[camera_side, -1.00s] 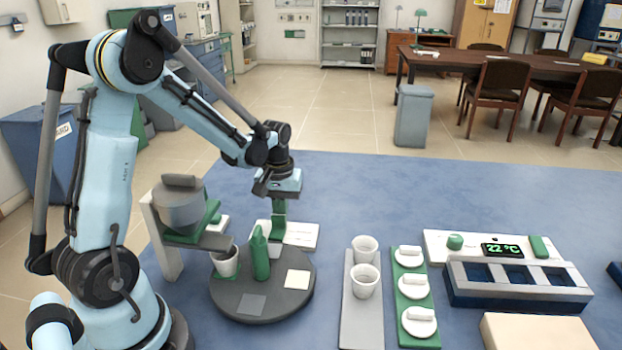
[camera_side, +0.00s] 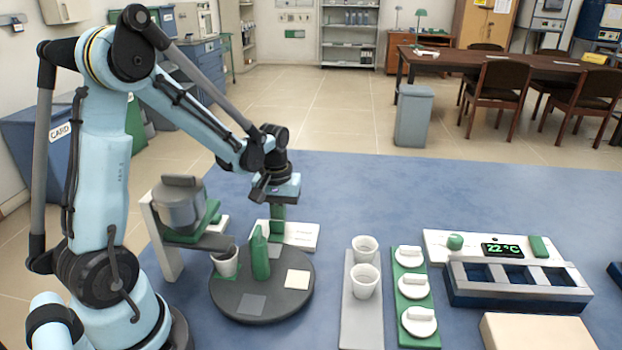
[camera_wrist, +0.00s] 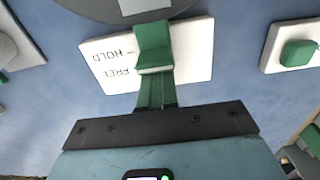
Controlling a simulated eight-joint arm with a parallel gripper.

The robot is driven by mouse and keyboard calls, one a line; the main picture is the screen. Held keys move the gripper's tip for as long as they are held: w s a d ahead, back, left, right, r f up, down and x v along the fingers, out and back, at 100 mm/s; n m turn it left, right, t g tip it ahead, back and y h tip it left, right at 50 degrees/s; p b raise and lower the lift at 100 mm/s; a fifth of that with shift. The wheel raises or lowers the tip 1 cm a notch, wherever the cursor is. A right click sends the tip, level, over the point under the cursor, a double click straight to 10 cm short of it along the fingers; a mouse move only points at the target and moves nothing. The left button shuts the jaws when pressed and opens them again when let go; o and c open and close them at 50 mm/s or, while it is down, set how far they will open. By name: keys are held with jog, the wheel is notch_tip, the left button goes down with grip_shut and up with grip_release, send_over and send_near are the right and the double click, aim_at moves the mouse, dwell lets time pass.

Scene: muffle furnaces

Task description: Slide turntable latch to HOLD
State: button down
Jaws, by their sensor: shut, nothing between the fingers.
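The white latch plate (camera_wrist: 195,50) lies flat on the blue mat beside the turntable; it also shows in the side view (camera_side: 304,236). It carries the words HOLD and FREE, upside down in the wrist view, with HOLD nearer the turntable. A green block (camera_wrist: 152,34), which looks like the latch, stands over the plate beside these marks. My gripper (camera_wrist: 155,70) is shut, its green fingers over the plate and overlapping the block. I cannot tell whether they touch, or the latch's exact setting. The dark round turntable (camera_side: 232,305) carries a green upright piece (camera_side: 260,256) and a white cup (camera_side: 226,262).
A grey vessel (camera_side: 180,207) on a stand is left of the turntable. To the right are a grey strip (camera_side: 361,325) with two white cups, a green strip (camera_side: 410,262) with white lids, and a blue rack (camera_side: 518,297) by a 22 °C display. Open mat lies behind.

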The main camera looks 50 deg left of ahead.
jog(key=shift+w+a, duration=0.3)
notch_tip(320, 180, up, 7)
dwell(0.9)
jog(key=s+d+r+m+t, duration=0.2)
jog(key=d+m+t, duration=0.1)
jog(key=d, duration=0.3)
jog(key=s+d+r+m+t, duration=0.2)
jog(key=s+d+m+t, duration=0.1)
jog(key=d+m, duration=0.3)
jog(key=shift+s+d+r+t, duration=0.35)
jog(key=shift+d+t, duration=0.25)
jog(key=shift+d, duration=0.15)
